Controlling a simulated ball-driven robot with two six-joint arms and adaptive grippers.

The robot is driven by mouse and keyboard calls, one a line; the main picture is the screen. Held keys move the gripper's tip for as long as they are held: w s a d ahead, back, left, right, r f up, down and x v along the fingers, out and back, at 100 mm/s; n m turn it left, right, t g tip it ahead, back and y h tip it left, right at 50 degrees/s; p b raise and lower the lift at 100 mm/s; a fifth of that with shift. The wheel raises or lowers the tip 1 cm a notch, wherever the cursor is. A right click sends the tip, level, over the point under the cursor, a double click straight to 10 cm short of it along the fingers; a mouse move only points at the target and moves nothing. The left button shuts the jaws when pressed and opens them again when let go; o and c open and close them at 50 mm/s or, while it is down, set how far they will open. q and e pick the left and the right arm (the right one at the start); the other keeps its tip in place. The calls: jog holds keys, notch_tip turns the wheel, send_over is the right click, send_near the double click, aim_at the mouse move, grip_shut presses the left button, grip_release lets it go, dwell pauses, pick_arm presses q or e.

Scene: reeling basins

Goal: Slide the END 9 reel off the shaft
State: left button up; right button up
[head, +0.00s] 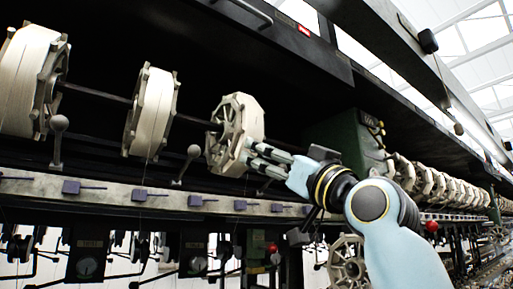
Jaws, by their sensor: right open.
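A white-wound reel with grey spokes (223,138) sits on the dark horizontal shaft (196,122), nearest my right gripper. No END 9 label is readable, so I cannot tell its number for sure. My right gripper (248,152) is open, its fingers pointing left at the reel's right side. The fingertips overlap the reel's lower right rim; I cannot tell if they touch it. The gripper hides a little of the rim. My left gripper is not in view.
Two more white reels, a middle one (151,112) and a left one (28,82), sit on the same shaft. A green housing (348,140) stands behind my right wrist. A pale rail with purple blocks (140,195) runs below. A dark beam hangs above.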

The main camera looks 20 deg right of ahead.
jog(key=p+x, duration=0.1)
jog(key=x, duration=0.9)
jog(key=shift+w+a+p, duration=0.15)
jog(key=shift+w+p, duration=0.1)
jog(key=shift+p, duration=0.15)
jog(key=shift+c, duration=0.2)
jog(key=c, duration=1.3)
